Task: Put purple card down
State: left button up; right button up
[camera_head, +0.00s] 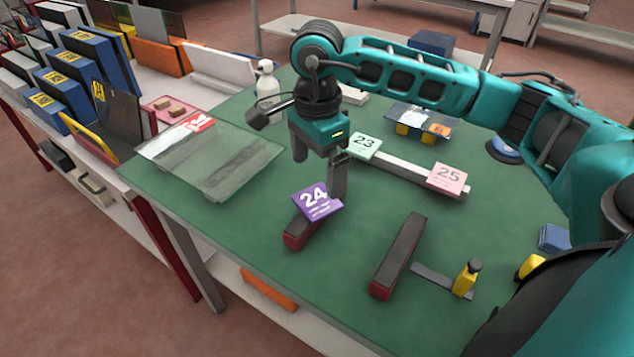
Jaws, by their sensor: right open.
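The purple card (316,203), marked 24, is tilted over the far end of a dark bar with a red end (300,236) on the green table (345,255). It appears to rest on the bar, though its contact underneath is hidden. My right gripper (320,172) is just behind and above the card, its fingers spread apart. One finger's lower end is close to the card's upper right edge; I cannot tell whether they touch. My left gripper is not in view.
A green card 23 (363,146) and pink card 25 (447,178) sit on a pale strip. A second dark bar (400,255) and yellow bottle (466,279) are at front right. Glass sheets (210,160) lie left. A white bottle (267,90) stands behind.

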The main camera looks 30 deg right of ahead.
notch_tip(320, 180, up, 6)
jog(key=shift+f, duration=0.25)
dwell(0.5)
